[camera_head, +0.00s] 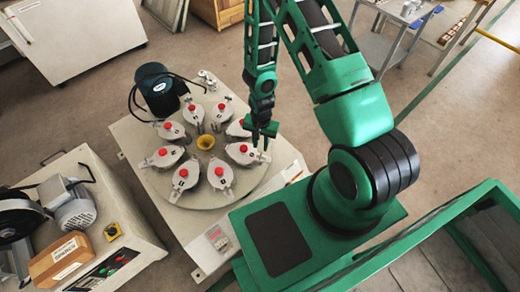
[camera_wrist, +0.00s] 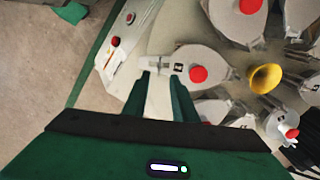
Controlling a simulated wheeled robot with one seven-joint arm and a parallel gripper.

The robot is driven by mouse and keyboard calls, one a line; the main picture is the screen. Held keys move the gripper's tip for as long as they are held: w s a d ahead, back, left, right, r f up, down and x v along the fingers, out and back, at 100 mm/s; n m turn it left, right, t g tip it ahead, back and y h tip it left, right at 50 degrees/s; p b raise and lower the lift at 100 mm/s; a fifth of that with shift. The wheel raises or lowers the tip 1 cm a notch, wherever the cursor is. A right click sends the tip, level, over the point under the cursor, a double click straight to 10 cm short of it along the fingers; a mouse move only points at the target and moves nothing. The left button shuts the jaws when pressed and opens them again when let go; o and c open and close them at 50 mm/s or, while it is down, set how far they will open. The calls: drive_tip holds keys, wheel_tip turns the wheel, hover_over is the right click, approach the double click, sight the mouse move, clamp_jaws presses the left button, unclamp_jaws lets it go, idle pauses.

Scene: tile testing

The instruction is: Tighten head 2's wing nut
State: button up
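Several grey heads with red knobs stand in a ring on a round turntable (camera_head: 205,200). My gripper (camera_head: 262,140) is over the ring's right side, pointing down. In the wrist view its two dark green fingers (camera_wrist: 165,82) are apart, with nothing clearly held between them. Just beyond the fingertips is one head (camera_wrist: 207,62) with a red knob and a small dark number plate. Its pale outer end (camera_wrist: 160,63) lies in line with the finger gap; I cannot make out the wing nut's shape. The plate numbers are too small to read surely, so I cannot tell which is head 2.
A yellow funnel (camera_head: 206,142) is at the ring's centre. A dark green cylinder (camera_head: 158,92) with a cable stands behind the ring. A small control panel (camera_head: 218,240) is at the front edge. A bench (camera_head: 125,210) with a motor and cardboard box stands left.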

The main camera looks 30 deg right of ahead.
drive_tip(key=shift+r, duration=1.85)
